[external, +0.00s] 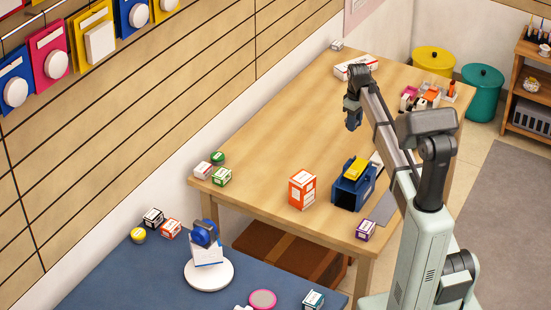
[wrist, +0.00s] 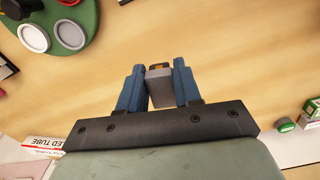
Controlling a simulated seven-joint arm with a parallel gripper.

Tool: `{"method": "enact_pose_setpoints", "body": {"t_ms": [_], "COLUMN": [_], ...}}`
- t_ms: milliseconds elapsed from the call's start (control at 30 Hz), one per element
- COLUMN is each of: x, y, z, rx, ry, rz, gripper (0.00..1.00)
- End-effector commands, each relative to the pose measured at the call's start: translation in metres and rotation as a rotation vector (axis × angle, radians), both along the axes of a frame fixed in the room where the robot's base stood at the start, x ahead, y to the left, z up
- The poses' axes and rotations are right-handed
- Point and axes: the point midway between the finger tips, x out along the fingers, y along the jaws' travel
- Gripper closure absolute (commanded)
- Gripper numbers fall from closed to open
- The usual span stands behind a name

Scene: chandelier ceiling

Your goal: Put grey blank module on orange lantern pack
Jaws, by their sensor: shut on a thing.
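My gripper (external: 353,120) hangs above the far part of the wooden table in the external view. In the wrist view its blue fingers (wrist: 158,72) are shut on a small grey block, the grey blank module (wrist: 159,88). The module is held clear of the table. It cannot be made out in the external view. An orange box with white labels (external: 302,190) stands upright near the table's front edge, well apart from my gripper. Smaller orange pieces (external: 431,95) sit at the right edge; I cannot tell which is the orange lantern pack.
A blue holder with a yellow top (external: 352,186) stands right of the orange box. A white and red LED tube box (wrist: 35,147) lies at the far end. A green piece with round grey parts (wrist: 70,25) shows in the wrist view. The table's middle (external: 290,120) is clear.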

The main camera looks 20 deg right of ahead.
Motion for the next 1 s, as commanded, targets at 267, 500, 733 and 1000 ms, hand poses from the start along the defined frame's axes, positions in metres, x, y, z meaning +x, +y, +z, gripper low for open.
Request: {"method": "enact_pose_setpoints", "body": {"t_ms": [267, 500, 733, 1000], "x": [-0.001, -0.031, -0.088, -0.181], "y": [0.078, 0.165, 0.235, 0.265], "z": [0.021, 0.058, 0.094, 0.119], "rx": [0.000, 0.000, 0.000, 0.000], "ry": [-0.002, -0.002, -0.004, -0.003], "rz": [0.095, 0.207, 0.312, 0.348], "gripper": [0.96, 0.96, 0.96, 0.96]}}
